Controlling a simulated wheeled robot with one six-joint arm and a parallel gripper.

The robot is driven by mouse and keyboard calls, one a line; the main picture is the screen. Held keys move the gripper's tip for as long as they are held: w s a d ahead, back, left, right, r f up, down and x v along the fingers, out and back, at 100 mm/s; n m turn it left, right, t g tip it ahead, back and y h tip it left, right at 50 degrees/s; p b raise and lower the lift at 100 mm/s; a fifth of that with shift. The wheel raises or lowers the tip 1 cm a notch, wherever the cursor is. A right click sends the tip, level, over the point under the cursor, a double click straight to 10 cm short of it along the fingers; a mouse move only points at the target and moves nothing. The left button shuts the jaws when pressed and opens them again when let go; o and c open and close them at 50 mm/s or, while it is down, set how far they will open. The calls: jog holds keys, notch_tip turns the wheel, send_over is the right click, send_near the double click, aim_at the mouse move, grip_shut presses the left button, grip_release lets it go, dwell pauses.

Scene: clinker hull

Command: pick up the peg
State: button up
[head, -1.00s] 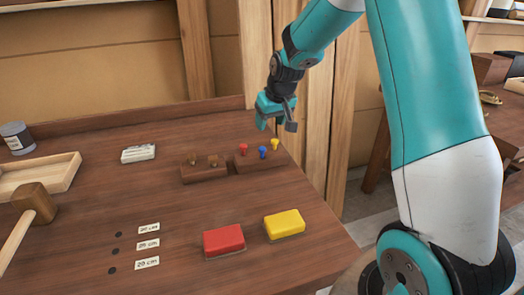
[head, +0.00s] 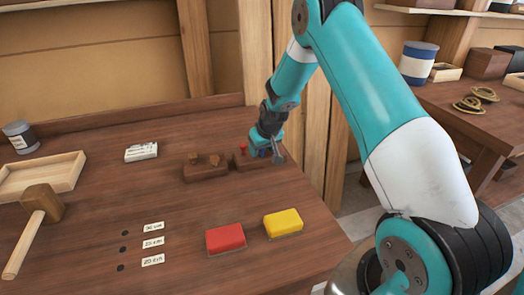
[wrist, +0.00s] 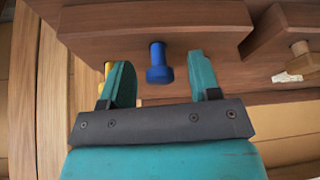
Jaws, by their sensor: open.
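A blue peg (wrist: 158,65) stands out of a dark wooden block (wrist: 150,25) in the wrist view. My gripper (wrist: 160,72) is open, with one finger on each side of the blue peg and gaps showing on both sides. A yellow peg (wrist: 107,68) is mostly hidden behind the left finger. In the head view my gripper (head: 266,152) is at the right end of the block (head: 243,163) and covers the blue and yellow pegs. A red peg (head: 243,148) shows just left of it.
A second block (head: 205,174) with brownish pegs sits to the left. A red block (head: 226,238) and a yellow block (head: 283,223) lie in front. A mallet (head: 42,203), tray (head: 72,165) and jar (head: 19,137) are at the left.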

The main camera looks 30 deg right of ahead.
jog(key=c, duration=1)
jog(key=shift+r, duration=0.15)
